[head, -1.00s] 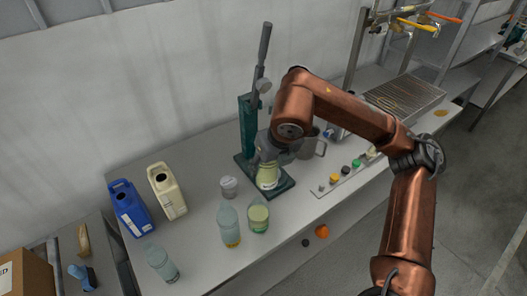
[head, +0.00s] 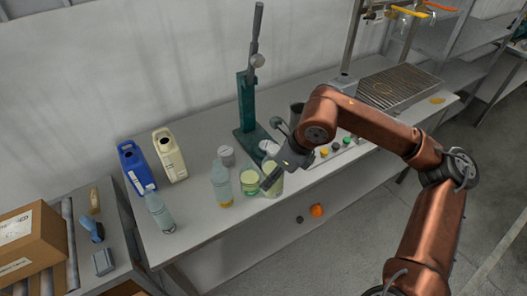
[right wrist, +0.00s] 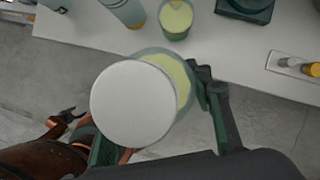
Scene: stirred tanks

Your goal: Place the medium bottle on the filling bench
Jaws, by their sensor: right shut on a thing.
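My right gripper (head: 272,172) is shut on a bottle (head: 275,184) with pale green contents and a broad white lid. In the right wrist view the lid (right wrist: 133,103) hides much of the bottle, and a dark finger (right wrist: 213,98) lies along its right side. The bottle is off the press and near the front edge of the bench (head: 195,228). Which bottle counts as medium, and whether this bench is the filling bench, I cannot tell.
A green jar (head: 250,181), a tall clear bottle (head: 222,184) and a grey-blue bottle (head: 159,212) stand left of the held bottle.

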